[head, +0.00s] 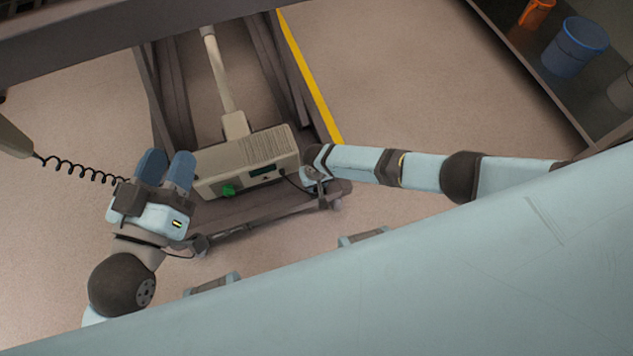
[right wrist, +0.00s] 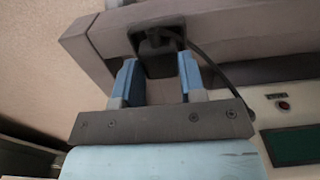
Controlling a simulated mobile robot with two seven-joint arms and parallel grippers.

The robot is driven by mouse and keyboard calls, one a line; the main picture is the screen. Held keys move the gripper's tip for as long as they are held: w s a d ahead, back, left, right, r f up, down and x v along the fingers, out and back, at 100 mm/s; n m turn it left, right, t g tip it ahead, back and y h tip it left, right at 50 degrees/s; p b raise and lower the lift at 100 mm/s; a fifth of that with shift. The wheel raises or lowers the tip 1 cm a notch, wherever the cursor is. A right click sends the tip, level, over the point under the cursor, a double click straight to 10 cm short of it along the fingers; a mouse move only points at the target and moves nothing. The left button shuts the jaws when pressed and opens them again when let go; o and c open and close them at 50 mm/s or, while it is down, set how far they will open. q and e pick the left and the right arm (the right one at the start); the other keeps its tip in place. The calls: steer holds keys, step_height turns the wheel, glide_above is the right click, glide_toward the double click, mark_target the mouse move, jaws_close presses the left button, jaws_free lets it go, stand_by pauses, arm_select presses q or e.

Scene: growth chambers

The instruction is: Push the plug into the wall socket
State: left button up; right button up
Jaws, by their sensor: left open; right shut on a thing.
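In the right wrist view my right gripper (right wrist: 157,72) has its blue fingers on either side of a black plug (right wrist: 158,42), with a dark cable (right wrist: 212,66) running off to the right. The plug is against or just in front of a dark recessed block on a grey beam, which may be the socket; I cannot tell how far in it sits. In the head view my right gripper (head: 317,188) is at the right end of a beige box, and the plug is hidden. My left gripper (head: 168,158) is open and empty, left of the box.
A coiled cord (head: 80,168) runs from a beige part (head: 14,138) toward my left gripper. A blue bucket (head: 575,48) stands on a shelf at upper right.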

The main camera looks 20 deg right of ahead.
steer(key=shift+r+p, duration=1.85)
steer(key=shift+r, duration=0.15)
arm_select(q)
step_height(320, 180, up, 4)
steer(key=shift+r, duration=0.1)
steer(key=shift+s, duration=0.1)
arm_select(e)
steer(key=shift+d, duration=0.15)
